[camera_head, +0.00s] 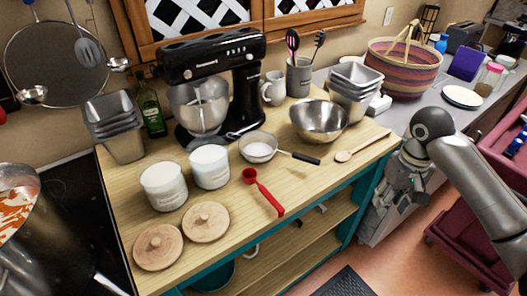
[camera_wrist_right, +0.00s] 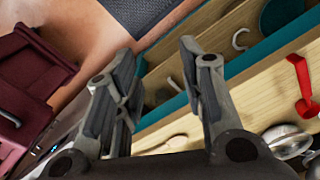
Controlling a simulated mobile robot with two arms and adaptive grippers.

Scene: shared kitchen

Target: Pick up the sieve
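The sieve (camera_head: 258,148) lies on the wooden worktop (camera_head: 225,171) in the head view. It has a shallow round pale bowl, and its black handle (camera_head: 300,158) points right toward the front edge. My right gripper (camera_head: 393,192) is right of the worktop's right end, apart from the sieve and empty. In the right wrist view its two fingers (camera_wrist_right: 157,55) stand apart with a clear gap. Round metal shapes (camera_wrist_right: 287,138) show at that view's right edge; I cannot tell surely which is the sieve. My left gripper is in neither view.
A red measuring spoon (camera_head: 262,191) lies in front of the sieve. A steel bowl (camera_head: 319,121) stands behind its handle, with a wooden spoon (camera_head: 362,147) to the right. Two white canisters (camera_head: 210,167) stand left. A stand mixer (camera_head: 213,85) is behind. A dark red cart (camera_head: 480,217) stands right.

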